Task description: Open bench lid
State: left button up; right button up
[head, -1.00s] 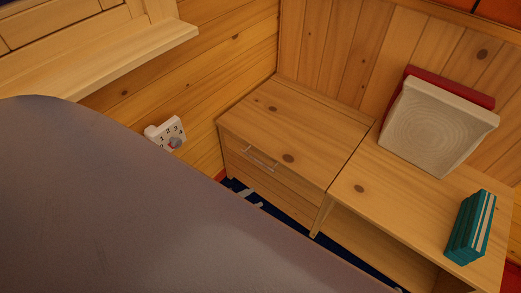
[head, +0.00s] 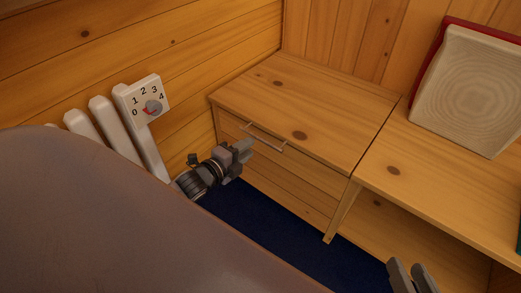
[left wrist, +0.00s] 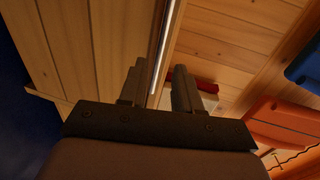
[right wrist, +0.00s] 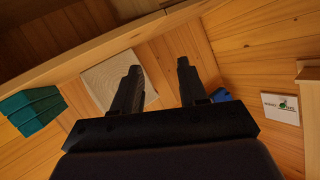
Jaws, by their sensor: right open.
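The wooden bench stands in the corner, its lid (head: 315,100) lying flat and closed. A thin metal bar handle (head: 263,137) runs along the front upper edge. My left gripper (head: 243,148) is in front of the bench at the handle's left end. In the left wrist view its two fingers (left wrist: 158,88) are apart, and the handle bar (left wrist: 163,45) lines up with the gap between them; I cannot tell if it touches. My right gripper (head: 412,275) is open and empty, low at the right, before the adjoining shelf unit. Its fingers also show in the right wrist view (right wrist: 160,85).
A pale square cushion (head: 468,90) with a red one behind leans on the adjoining bench top (head: 440,190). A white heater with a numbered dial (head: 145,98) stands left by the wall. Dark blue floor (head: 270,225) lies below. Teal books (right wrist: 35,110) show in the right wrist view.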

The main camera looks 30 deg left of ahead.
aim_at(261, 138)
pick_arm(q)
jog(key=shift+b+x, duration=1.65)
jog(key=shift+x, duration=2.05)
pick_arm(e)
jog(key=shift+s+d+n+t+h, duration=0.2)
jog(key=shift+d+n+t+h, duration=0.2)
jog(key=shift+d+n+t, duration=0.45)
pick_arm(q)
jog(key=shift+a, duration=0.1)
pick_arm(e)
jog(key=shift+d+m, duration=0.15)
jog(key=shift+m, duration=0.1)
pick_arm(q)
grip_shut()
